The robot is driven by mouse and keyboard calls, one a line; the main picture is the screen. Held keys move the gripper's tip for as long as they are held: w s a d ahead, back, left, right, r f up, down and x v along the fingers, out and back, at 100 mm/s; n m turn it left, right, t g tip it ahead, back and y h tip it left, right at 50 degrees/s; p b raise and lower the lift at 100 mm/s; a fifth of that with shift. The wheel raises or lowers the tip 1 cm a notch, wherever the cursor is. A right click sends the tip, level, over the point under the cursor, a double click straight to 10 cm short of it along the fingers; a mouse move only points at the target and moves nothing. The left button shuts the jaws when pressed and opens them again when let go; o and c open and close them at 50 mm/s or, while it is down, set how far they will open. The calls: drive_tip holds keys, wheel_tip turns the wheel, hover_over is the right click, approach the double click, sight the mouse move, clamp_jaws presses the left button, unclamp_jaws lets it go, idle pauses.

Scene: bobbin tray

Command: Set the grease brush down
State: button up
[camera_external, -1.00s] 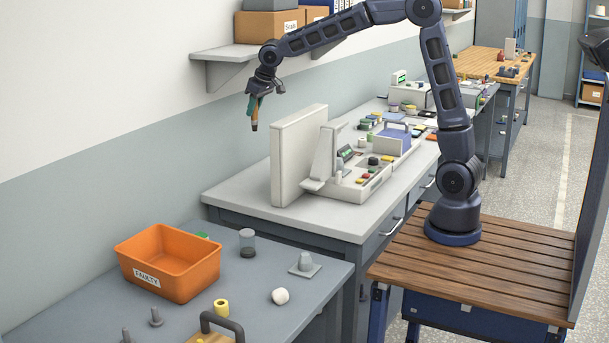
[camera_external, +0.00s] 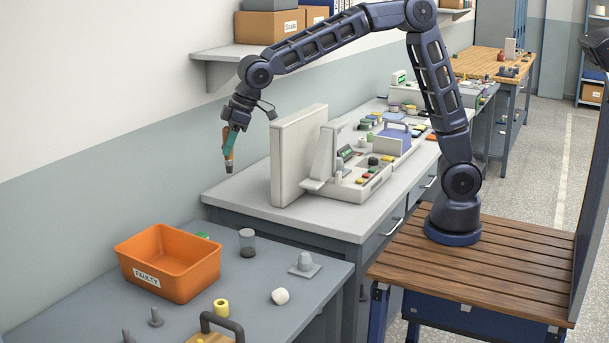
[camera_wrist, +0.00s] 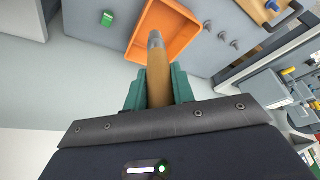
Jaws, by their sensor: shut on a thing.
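The grease brush (camera_external: 228,152) has a tan-brown handle and a dark grey lower end. My gripper (camera_external: 231,137) is shut on it and holds it almost upright in the air, beyond the left end of the light grey bench and well above the grey table. In the wrist view the brush (camera_wrist: 158,75) points away from the camera between the green fingers of my gripper (camera_wrist: 159,88). Its grey tip overlaps the orange bin in that picture.
The orange bin (camera_external: 147,263) labelled FAULTY stands on the grey table (camera_external: 255,318). A dark-based jar (camera_external: 247,243), a white roll (camera_external: 280,296), a yellow bobbin (camera_external: 221,307) and a grey cone on a plate (camera_external: 305,263) stand nearby. A pale upright panel (camera_external: 290,160) rises on the light grey bench.

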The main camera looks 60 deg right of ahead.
drive_tip(key=shift+n, duration=0.3)
drive_tip(key=f, duration=1.1)
drive_tip(key=s+a+f, duration=0.1)
drive_tip(key=f, duration=1)
drive_tip(key=s+a+f, duration=0.1)
drive_tip(key=f, duration=1)
drive_tip(key=shift+a, duration=0.15)
drive_tip(key=shift+f, duration=0.15)
drive_tip(key=o, duration=0.9)
drive_tip(key=shift+o, duration=0.4)
drive_tip(key=shift+r, duration=0.25)
drive_tip(key=v, duration=1.1)
drive_tip(key=shift+s+d+r, duration=0.15)
drive_tip(key=shift+d+r, duration=0.1)
drive_tip(key=shift+r, duration=0.05)
